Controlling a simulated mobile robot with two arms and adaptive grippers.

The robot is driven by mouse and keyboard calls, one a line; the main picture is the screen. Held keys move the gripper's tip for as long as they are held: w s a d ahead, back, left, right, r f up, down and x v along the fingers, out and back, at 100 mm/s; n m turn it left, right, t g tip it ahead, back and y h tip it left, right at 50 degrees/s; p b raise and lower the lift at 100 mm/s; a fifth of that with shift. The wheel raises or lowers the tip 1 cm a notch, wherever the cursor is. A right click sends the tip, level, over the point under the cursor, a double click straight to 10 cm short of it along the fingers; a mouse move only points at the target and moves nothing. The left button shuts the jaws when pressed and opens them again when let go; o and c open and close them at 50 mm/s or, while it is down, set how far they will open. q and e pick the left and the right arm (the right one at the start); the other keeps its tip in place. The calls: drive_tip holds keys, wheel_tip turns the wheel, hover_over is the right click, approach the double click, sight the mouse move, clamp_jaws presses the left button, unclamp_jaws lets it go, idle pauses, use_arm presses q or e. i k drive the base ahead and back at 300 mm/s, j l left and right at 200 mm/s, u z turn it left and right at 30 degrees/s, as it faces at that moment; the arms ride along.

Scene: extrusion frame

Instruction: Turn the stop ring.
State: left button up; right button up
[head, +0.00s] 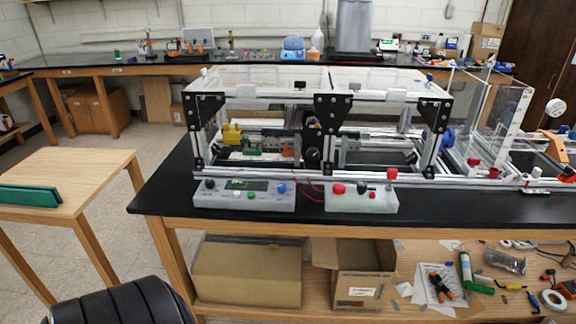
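I cannot clearly make out a part that is surely the stop ring. A light grey control box (362,203) stands at the front edge of the black bench. A blue round part (447,138) sits at the right end of the extrusion frame (318,97). A dark round part (313,155) sits low at the frame's middle. Neither of my grippers shows in this view.
A second control box (245,195) with a display stands left of the first. A clear panel (510,108) stands at the right. A wooden table (90,170) with a green object (30,196) is at left. A dark ribbed object (122,302) is at the bottom left.

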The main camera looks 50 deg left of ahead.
sight(337, 191)
drive_tip(key=u, duration=1.2)
